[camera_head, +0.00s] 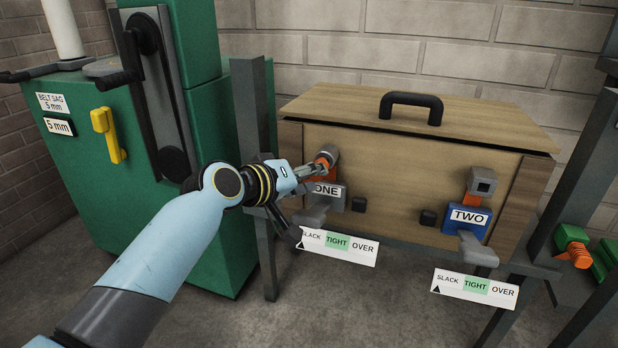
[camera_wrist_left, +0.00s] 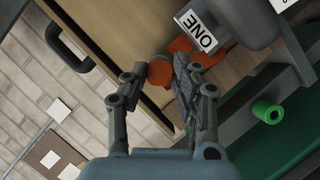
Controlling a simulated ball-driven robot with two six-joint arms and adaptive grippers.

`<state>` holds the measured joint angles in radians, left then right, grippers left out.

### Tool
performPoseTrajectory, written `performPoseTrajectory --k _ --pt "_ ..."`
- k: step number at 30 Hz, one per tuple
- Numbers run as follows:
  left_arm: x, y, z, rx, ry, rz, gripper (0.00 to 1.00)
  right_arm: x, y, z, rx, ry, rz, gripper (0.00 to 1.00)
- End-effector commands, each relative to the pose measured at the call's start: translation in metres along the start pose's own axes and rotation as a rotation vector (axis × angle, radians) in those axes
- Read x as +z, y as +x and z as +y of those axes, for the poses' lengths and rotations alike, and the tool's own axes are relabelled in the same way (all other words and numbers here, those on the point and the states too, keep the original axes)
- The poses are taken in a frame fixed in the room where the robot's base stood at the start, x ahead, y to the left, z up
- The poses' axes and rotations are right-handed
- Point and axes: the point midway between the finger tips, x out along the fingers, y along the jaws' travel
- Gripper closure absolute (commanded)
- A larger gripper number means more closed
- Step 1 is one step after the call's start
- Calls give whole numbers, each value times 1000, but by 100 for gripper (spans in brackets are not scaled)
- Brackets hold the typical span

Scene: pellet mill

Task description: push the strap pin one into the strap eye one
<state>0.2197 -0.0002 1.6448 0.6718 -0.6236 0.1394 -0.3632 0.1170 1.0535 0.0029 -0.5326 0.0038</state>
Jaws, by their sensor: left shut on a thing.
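My left gripper (camera_head: 318,168) reaches the upper part of the strap marked ONE on the wooden box front. It is shut on an orange round-ended pin, taken as strap pin one (camera_wrist_left: 160,74), between its fingertips in the left wrist view. A grey block, taken as strap eye one (camera_head: 331,152), shows just behind the fingertips. The fingers cover much of the pin, so I cannot tell whether its tip is in the eye. The ONE label (camera_head: 327,190) sits just below, and also shows in the wrist view (camera_wrist_left: 201,31). My right gripper is not in view.
The wooden box (camera_head: 410,180) has a black lid handle (camera_head: 411,108). Strap TWO's blue buckle (camera_head: 467,219) is to the right, below a grey eye (camera_head: 482,182). A dark post (camera_head: 252,130) and green machine (camera_head: 215,215) stand left. An orange threaded piece (camera_head: 574,250) is far right.

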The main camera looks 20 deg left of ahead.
Motion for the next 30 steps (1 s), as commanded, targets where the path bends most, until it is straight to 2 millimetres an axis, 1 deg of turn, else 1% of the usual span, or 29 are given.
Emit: performPoseTrajectory --k 14,30 --pt "-1 1 1 1 0 1 100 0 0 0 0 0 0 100" --pt "-4 7 0 1 0 1 100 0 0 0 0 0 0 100"
